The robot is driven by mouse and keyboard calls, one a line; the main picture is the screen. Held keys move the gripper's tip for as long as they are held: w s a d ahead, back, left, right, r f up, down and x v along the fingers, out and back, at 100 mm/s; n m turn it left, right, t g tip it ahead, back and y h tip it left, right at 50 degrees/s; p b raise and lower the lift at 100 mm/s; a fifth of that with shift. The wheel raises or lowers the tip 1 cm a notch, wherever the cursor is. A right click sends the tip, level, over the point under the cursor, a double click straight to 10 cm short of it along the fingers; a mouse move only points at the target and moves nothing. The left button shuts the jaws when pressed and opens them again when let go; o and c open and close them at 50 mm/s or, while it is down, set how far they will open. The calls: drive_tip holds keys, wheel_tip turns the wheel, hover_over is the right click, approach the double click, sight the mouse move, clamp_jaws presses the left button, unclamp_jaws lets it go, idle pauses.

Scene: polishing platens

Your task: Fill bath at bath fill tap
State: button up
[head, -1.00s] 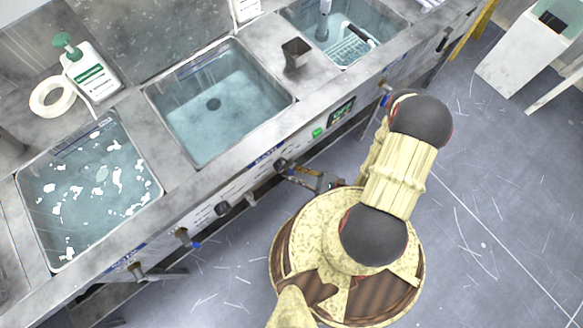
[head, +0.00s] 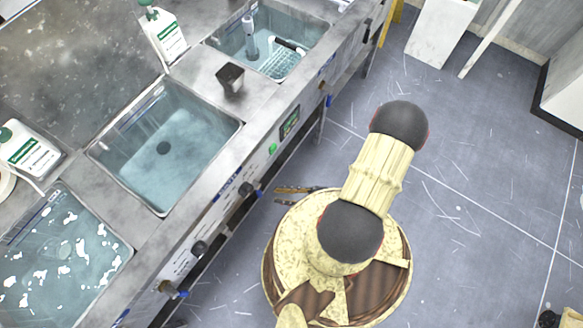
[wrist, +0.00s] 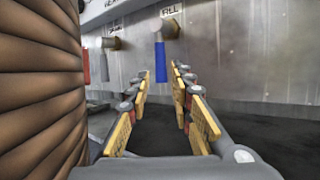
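The fill tap (wrist: 166,28), under a label reading FILL, shows in the wrist view with a blue lever (wrist: 160,58) hanging down. My gripper (wrist: 160,74) is open and empty; its yellow-padded fingers point at the panel, with the blue lever beyond and between the tips. In the head view my gripper (head: 279,194) is at the right of a front-panel tap with a blue lever (head: 259,194), apart from it.
The left basin (head: 60,250) has white flecks on its water. The far basin (head: 265,45) holds a rack. More taps (head: 168,288) stick out along the front.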

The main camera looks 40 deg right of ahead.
drive_tip(key=shift+v, duration=1.7)
drive_tip(key=shift+d, duration=0.1)
